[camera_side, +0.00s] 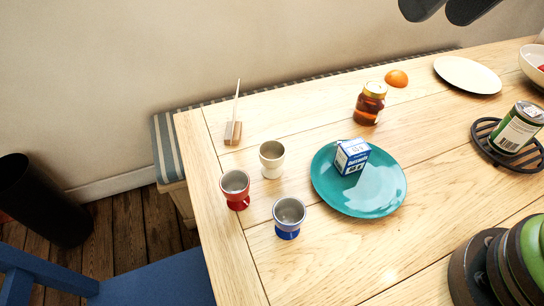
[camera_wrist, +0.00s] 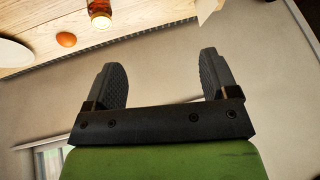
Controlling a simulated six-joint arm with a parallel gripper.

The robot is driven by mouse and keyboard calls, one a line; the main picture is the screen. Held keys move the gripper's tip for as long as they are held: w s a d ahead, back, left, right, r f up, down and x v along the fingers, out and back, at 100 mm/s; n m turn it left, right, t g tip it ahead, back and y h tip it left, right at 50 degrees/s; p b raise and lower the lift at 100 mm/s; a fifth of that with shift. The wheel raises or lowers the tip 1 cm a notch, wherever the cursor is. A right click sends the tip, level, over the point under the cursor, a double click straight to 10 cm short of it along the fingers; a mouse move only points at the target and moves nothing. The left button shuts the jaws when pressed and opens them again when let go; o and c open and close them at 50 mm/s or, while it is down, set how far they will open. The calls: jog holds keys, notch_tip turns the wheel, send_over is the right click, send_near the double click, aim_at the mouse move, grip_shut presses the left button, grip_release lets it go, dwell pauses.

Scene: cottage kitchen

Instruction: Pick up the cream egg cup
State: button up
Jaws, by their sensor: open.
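The cream egg cup (camera_side: 271,159) stands upright on the wooden table in the side view, near its left end. A red egg cup (camera_side: 235,188) stands to its lower left and a blue egg cup (camera_side: 288,217) below it; both are upright. My gripper (camera_side: 448,8) shows only partly at the top edge of the side view, well up and to the right of the cream cup. In the wrist view my gripper (camera_wrist: 166,78) has its two fingers wide apart with nothing between them. The egg cups do not show in the wrist view.
A teal plate (camera_side: 370,203) bearing a small blue-white box (camera_side: 352,156) lies right of the cups. A card holder (camera_side: 234,132) stands behind them.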

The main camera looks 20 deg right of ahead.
jog(key=w+a+f+n, duration=0.2)
jog(key=a+f, duration=0.2)
jog(key=f, duration=0.1)
jog(key=w+a+f+n+g, duration=0.1)
jog(key=w+a+f+n, duration=0.1)
jog(key=a+f, duration=0.3)
jog(key=w+a+f+n+g, duration=0.1)
jog(key=w+a+f+n, duration=0.1)
jog(key=a+f, duration=0.3)
jog(key=shift+w+a+f, duration=0.2)
jog(key=shift+w+f, duration=0.25)
jog(key=shift+f, duration=0.1)
send_near(272, 150)
jog(key=shift+s+a+f+h, duration=0.15)
jog(key=shift+a+f, duration=0.3)
jog(key=shift+a, duration=0.15)
jog(key=shift+s+a+f+h, duration=0.2)
jog(key=shift+a+f, duration=0.2)
jog(key=shift+a, duration=0.2)
jog(key=x, duration=0.6)
jog(key=shift+d, duration=0.3)
jog(key=c, duration=1)
